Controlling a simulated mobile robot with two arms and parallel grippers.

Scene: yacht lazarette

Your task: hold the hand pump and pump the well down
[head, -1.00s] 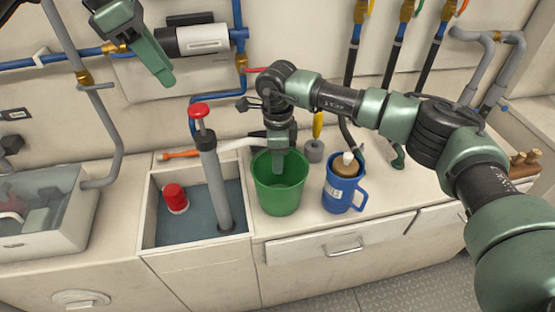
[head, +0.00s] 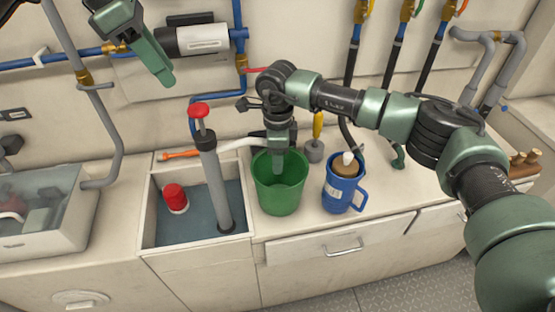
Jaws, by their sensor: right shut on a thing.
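The hand pump (head: 216,185) is a grey tube with a red T-handle (head: 198,110) on top. It stands slightly tilted in the well (head: 147,215), its dark foot in blue-grey water. A pale spout runs right from its top toward the green bucket (head: 279,198). My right gripper (head: 278,165) is at the bucket's back rim, one finger showing inside; it appears shut on that rim. The arm hides the spout's end. My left gripper (head: 165,76) hangs in the air above and left of the pump, clear of it; its finger gap is not visible.
A red capped object (head: 174,198) sits in the well, left of the pump. A blue mug (head: 342,190) stands right of the bucket. An orange tool (head: 179,155) lies behind the well. Pipes line the wall.

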